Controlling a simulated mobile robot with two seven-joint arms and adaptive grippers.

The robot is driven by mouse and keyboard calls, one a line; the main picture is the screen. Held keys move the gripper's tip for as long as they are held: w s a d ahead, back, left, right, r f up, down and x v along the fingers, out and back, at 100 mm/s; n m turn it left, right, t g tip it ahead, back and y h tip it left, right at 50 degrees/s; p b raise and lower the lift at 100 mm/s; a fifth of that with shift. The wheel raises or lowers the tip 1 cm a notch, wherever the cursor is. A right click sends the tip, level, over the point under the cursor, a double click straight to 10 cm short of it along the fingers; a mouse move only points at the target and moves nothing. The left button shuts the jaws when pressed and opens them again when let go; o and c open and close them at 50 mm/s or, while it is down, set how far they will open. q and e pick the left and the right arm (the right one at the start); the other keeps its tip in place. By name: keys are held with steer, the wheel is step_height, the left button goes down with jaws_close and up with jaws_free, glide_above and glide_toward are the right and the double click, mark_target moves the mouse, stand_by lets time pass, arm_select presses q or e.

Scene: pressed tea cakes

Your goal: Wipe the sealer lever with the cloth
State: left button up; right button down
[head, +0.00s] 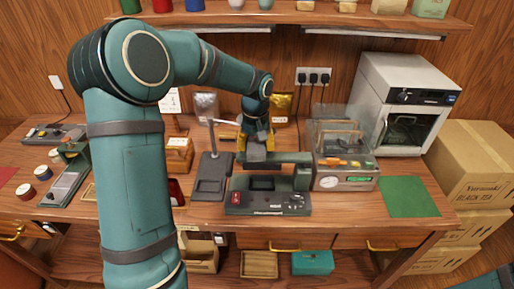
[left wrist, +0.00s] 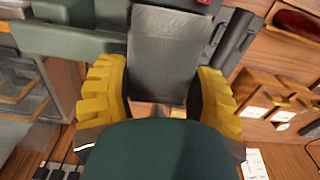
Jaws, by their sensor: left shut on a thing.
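The sealer (head: 268,200) is a dark green-grey machine at the front middle of the wooden table, with a red switch on its front panel. Its lever (head: 285,158) is a long bar across the back of it. My left gripper (head: 256,140) is above the lever's left part, pointing down. Its yellow fingers are shut on a dark grey cloth (left wrist: 165,55), which also shows in the head view (head: 256,154). The cloth hangs at the lever; I cannot tell whether it touches. The green bar (left wrist: 65,40) passes behind the cloth in the left wrist view. My right gripper is not in view.
A grey stand with a post (head: 210,178) is close left of the sealer. A clear-lidded machine (head: 345,180) stands close right, with a white oven (head: 405,100) behind. A green mat (head: 408,197) lies at the right. Wooden holders (head: 180,155) stand left, under a shelf.

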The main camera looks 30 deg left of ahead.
arm_select(q)
steer(key=shift+w+a+r+p, duration=0.15)
steer(key=shift+r+p, duration=0.4)
steer(key=shift+r, duration=0.35)
steer(key=shift+r+p, duration=1.25)
steer(key=shift+r, duration=0.45)
